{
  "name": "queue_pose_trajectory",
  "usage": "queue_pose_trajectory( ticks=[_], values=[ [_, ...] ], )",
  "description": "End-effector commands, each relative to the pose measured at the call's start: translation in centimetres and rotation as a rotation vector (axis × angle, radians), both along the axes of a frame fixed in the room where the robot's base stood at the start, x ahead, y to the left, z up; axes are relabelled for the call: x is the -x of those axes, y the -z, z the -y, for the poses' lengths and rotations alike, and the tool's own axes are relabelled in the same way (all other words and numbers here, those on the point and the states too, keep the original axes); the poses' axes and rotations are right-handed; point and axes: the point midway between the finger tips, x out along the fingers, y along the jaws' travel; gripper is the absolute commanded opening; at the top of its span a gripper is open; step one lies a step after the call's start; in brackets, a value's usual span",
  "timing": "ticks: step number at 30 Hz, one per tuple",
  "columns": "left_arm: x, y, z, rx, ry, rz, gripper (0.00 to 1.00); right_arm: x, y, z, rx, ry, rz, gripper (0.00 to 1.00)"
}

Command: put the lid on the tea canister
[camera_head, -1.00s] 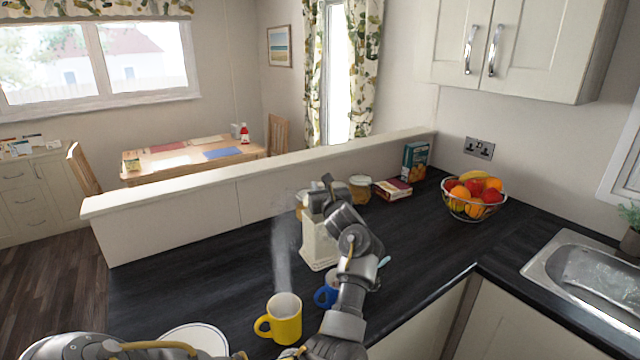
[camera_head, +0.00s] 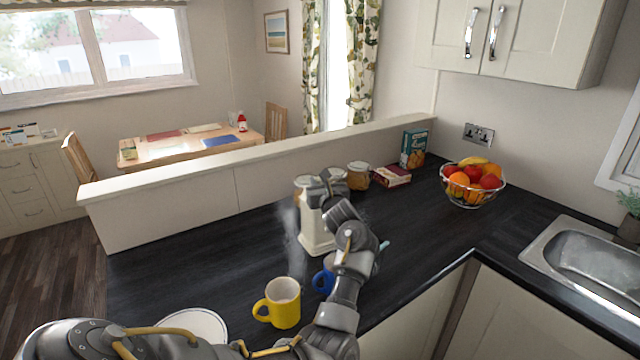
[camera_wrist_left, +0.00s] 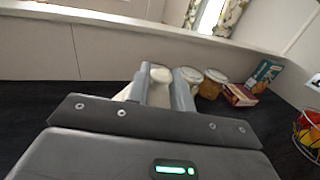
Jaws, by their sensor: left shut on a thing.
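The cream tea canister (camera_head: 314,237) stands upright on the dark worktop, partly hidden by my left arm. My left gripper (camera_head: 322,188) is right above the canister's top. In the left wrist view the gripper's two fingers (camera_wrist_left: 162,88) are closed on a cream piece, which looks like the lid (camera_wrist_left: 159,94). The lid is mostly hidden by the fingers in both views. I cannot tell whether it touches the canister's rim. My right gripper is not in view.
A yellow mug (camera_head: 284,305), a blue mug (camera_head: 322,282) and a white plate (camera_head: 203,324) stand nearer me. Behind are a jar (camera_head: 358,176), a small box (camera_head: 391,176), a blue carton (camera_head: 413,150) and a fruit bowl (camera_head: 470,199). The worktop left of the canister is clear.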

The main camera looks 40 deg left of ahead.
Motion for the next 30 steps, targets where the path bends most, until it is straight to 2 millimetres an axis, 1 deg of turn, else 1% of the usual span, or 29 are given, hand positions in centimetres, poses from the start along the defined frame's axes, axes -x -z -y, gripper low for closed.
queue_pose_trajectory(
  ticks=[13, 30],
  values=[
    [0.34, 0.08, 0.61, 0.001, 0.001, 0.001, 0.0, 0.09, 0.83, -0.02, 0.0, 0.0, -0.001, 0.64],
    [0.41, -0.03, 0.6, -0.001, 0.0, 0.001, 0.0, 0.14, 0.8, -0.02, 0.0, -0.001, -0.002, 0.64]
  ],
)
